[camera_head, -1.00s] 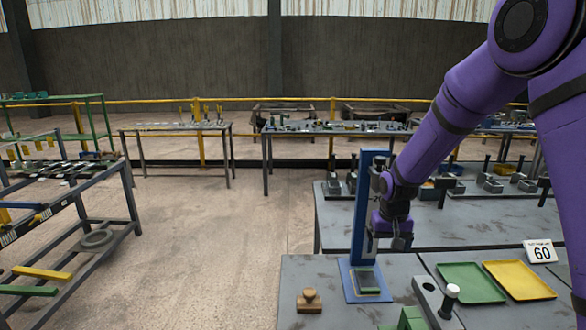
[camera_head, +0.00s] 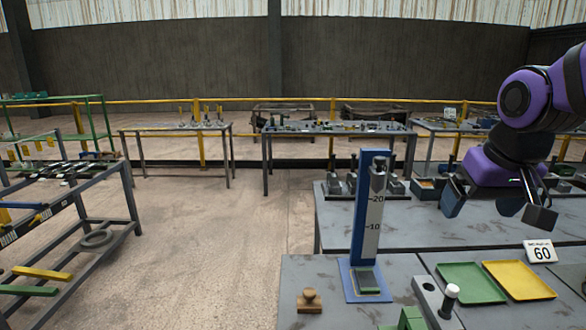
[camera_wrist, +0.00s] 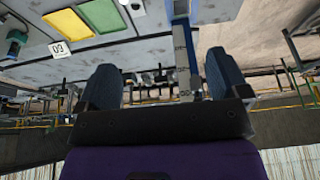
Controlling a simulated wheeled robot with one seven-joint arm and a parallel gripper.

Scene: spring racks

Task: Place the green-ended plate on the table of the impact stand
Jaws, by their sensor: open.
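The green-ended plate (camera_head: 367,281) lies on the small table at the foot of the blue impact stand (camera_head: 355,220), with its green ends toward the back and front. The stand is upright, with a white scale marked 10 and 20 and a grey block near its top. My gripper (camera_head: 497,208) is open and empty, raised to the right of the stand and well apart from it. In the wrist view my gripper's fingers (camera_wrist: 163,75) are spread with nothing between them. The stand's column (camera_wrist: 185,45) shows beyond them; the plate cannot be made out there.
A wooden stamp (camera_head: 309,300) stands left of the stand. A grey fixture with a white-topped knob (camera_head: 448,298) and a green block (camera_head: 408,319) are at the front. A green tray (camera_head: 470,282), a yellow tray (camera_head: 519,280) and a 60 sign (camera_head: 540,251) lie right.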

